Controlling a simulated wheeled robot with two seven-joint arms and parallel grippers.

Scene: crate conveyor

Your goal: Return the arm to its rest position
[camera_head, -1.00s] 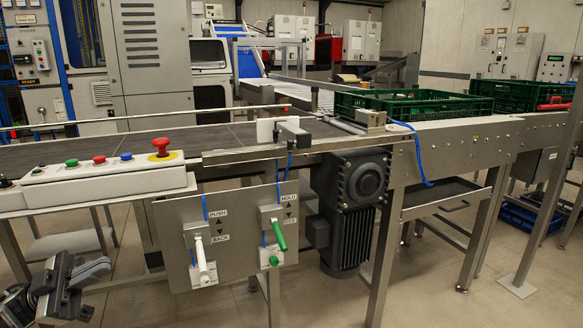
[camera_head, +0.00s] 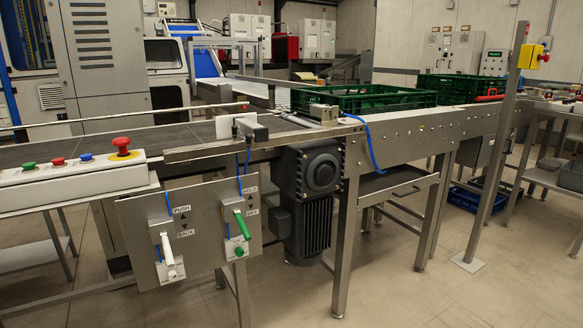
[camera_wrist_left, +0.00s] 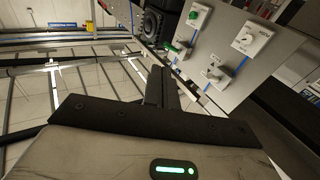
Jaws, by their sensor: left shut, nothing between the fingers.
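My left gripper (camera_wrist_left: 160,88) shows in the left wrist view, its fingers shut together with nothing between them. It is not in the head view now. In the wrist view the grey lever panel (camera_wrist_left: 262,75) lies beyond the fingers at the upper right, apart from them. In the head view that panel carries a white-handled lever (camera_head: 168,257) at the left and a green-handled lever (camera_head: 242,225) at the right. Both handles point downward. My right gripper is in neither view.
A button console (camera_head: 72,187) with a red mushroom button (camera_head: 121,146) stands at the left of the conveyor belt (camera_head: 60,150). A dark motor (camera_head: 308,190) hangs under the frame. Green crates (camera_head: 370,103) sit on the line to the right. The floor in front is open.

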